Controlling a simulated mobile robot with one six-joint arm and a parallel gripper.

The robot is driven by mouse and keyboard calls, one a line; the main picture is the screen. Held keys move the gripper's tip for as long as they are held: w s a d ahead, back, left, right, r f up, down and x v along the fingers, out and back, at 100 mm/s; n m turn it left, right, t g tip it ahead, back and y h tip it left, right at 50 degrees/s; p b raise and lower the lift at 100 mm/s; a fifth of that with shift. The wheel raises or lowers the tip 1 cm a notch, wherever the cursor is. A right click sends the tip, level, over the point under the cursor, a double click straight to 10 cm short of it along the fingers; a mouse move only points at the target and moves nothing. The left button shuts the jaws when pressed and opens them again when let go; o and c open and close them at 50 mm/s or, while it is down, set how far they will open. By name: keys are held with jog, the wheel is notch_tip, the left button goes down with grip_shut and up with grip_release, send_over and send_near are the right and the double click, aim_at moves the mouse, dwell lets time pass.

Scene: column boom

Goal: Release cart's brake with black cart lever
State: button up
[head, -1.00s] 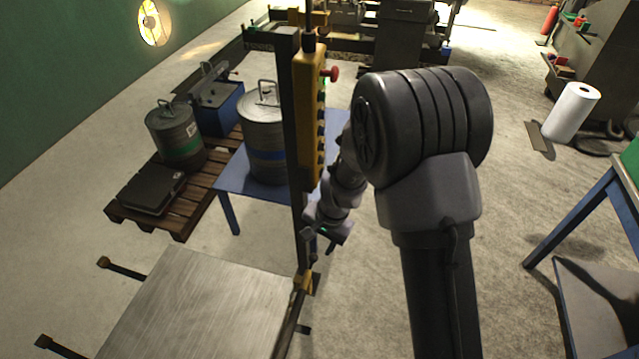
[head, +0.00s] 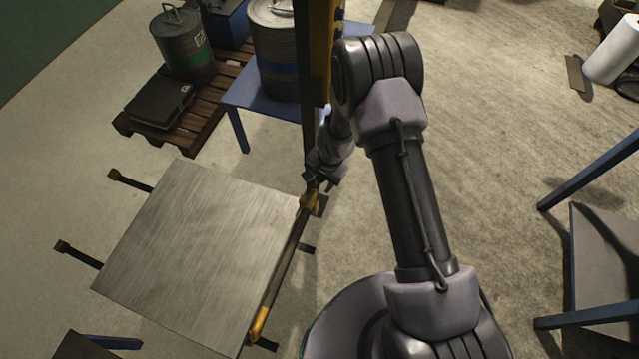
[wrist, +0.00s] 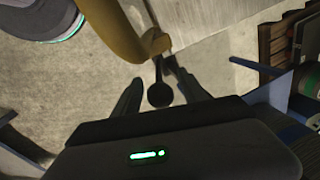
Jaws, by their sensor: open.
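The cart (head: 196,258) has a flat brushed metal top and stands at lower left in the head view. A yellow bracket (head: 313,203) sits at its right corner by the upright post. In the wrist view the black cart lever (wrist: 159,94), with a round knob on a short dark stem, shows just below the yellow part (wrist: 154,42). My gripper (wrist: 160,80) is open, with one finger on each side of the lever. Contact cannot be told. In the head view my gripper (head: 321,183) is small beside the bracket, and the lever cannot be made out there.
A blue table (head: 240,98) with a metal canister (head: 275,48) stands behind the post. A wooden pallet (head: 204,115) with another canister (head: 183,42) and a black case (head: 158,100) is at upper left. Blue-legged furniture (head: 590,180) stands at right. Floor between is clear.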

jog(key=shift+f, duration=0.25)
jog(key=shift+c, duration=0.2)
grip_shut()
dwell(1.1)
